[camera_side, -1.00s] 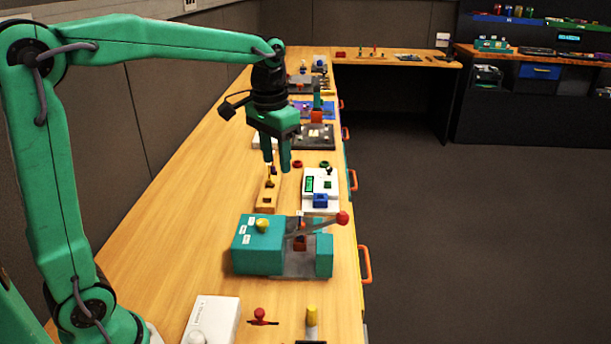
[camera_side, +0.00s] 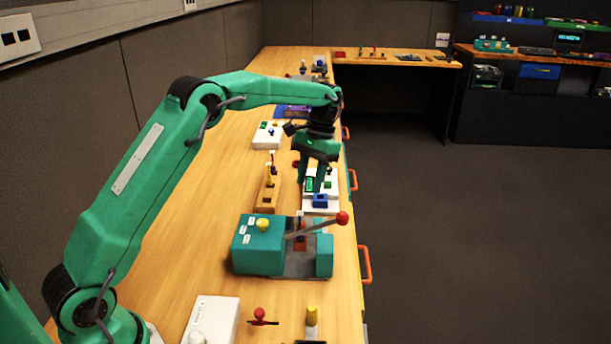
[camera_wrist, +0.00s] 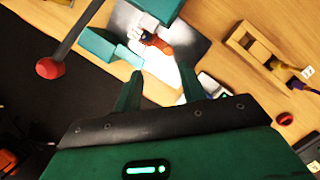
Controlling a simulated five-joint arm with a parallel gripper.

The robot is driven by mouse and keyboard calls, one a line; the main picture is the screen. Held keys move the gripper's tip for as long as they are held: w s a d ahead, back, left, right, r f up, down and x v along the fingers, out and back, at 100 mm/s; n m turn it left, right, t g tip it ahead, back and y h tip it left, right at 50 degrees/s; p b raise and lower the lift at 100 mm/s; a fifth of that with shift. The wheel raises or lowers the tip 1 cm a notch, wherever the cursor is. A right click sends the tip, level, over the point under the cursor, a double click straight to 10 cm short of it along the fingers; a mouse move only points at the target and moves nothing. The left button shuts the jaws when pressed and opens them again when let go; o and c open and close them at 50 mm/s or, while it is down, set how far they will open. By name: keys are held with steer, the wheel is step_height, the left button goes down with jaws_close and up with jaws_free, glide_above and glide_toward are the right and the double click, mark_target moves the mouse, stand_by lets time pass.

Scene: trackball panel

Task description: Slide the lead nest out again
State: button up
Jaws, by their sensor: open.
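A teal fixture (camera_side: 258,250) stands on the bench with a yellow knob on top and a grey bed plate. A lever with a red ball (camera_side: 342,218) crosses over it; the ball is at the left in the wrist view (camera_wrist: 49,68). A small orange-red part (camera_side: 300,243), which may be the lead nest, sits on the bed between the teal blocks. The wrist view shows this part (camera_wrist: 154,41) beyond my fingertips, with a pale piece beside it. My gripper (camera_side: 311,184) is open and empty, in front of the white panel and apart from the fixture.
A white panel (camera_side: 322,207) with a blue block lies behind the fixture. A wooden holder (camera_side: 268,190) is to its left. A white box (camera_side: 212,320) and a red-handled item (camera_side: 260,316) are nearer the camera. Bench left of the fixture is clear.

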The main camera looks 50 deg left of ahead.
steer(key=shift+g, duration=0.5)
steer(key=f, duration=0.1)
steer(key=w+f, duration=0.1)
steer(key=f, duration=0.1)
steer(key=a+f, duration=0.1)
steer(key=shift+w+f, duration=0.3)
steer(key=shift+f, duration=0.05)
steer(key=shift+f, duration=0.1)
steer(key=shift+x, duration=3.75)
steer(key=shift+s+a, duration=0.1)
jaws_close()
